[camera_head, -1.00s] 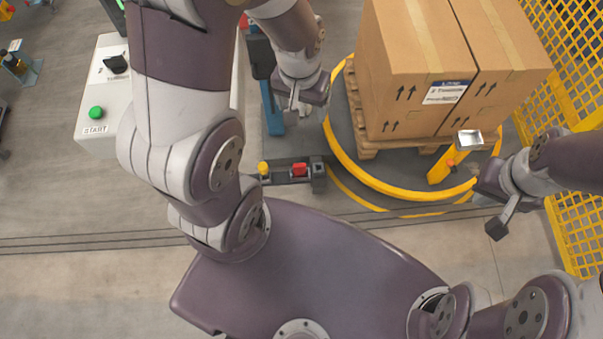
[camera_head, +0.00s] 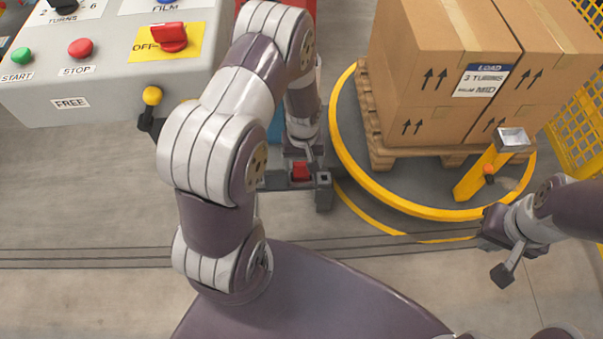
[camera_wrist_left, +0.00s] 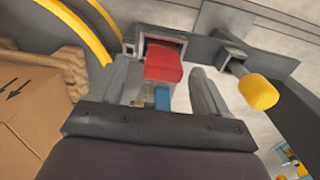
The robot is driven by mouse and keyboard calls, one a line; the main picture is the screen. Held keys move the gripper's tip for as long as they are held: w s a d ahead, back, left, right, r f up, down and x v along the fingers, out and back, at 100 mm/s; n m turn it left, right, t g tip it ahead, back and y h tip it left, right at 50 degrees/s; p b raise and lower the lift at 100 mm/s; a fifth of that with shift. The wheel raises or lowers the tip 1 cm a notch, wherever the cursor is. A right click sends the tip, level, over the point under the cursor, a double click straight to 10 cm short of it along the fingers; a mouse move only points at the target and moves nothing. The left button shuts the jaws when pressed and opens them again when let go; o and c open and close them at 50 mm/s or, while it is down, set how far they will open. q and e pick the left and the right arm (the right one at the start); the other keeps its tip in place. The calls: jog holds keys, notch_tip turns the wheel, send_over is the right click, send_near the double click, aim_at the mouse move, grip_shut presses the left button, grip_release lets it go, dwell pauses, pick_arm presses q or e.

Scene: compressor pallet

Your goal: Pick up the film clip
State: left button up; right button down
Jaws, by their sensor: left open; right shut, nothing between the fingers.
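A red block (camera_head: 300,171), which looks like the film clip, sits in a dark grey holder (camera_head: 323,190) beside the turntable. In the left wrist view the red block (camera_wrist_left: 163,63) shows just ahead of and between the fingertips. My left gripper (camera_head: 301,156) is open and points down right over it. In the left wrist view its fingers (camera_wrist_left: 160,78) stand on either side, apart, with no grip on the block; contact is unclear. My right gripper (camera_head: 502,272) is shut and empty, at the right, before the turntable.
Boxes (camera_head: 440,70) stand on a wooden pallet on the yellow-rimmed turntable (camera_head: 385,199). A yellow post (camera_head: 478,178) stands at its front. A control console (camera_head: 110,90) is at the upper left. A yellow knob (camera_wrist_left: 258,92) sits close beside the left gripper in the wrist view.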

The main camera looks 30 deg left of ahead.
aim_at(302, 170)
pick_arm(q)
notch_tip(302, 170, down, 5)
jog(key=shift+a+r+b, duration=0.15)
jog(key=shift+b, duration=0.55)
jog(key=shift+r, duration=0.1)
jog(key=c, duration=1.1)
jog(key=shift+r, duration=0.1)
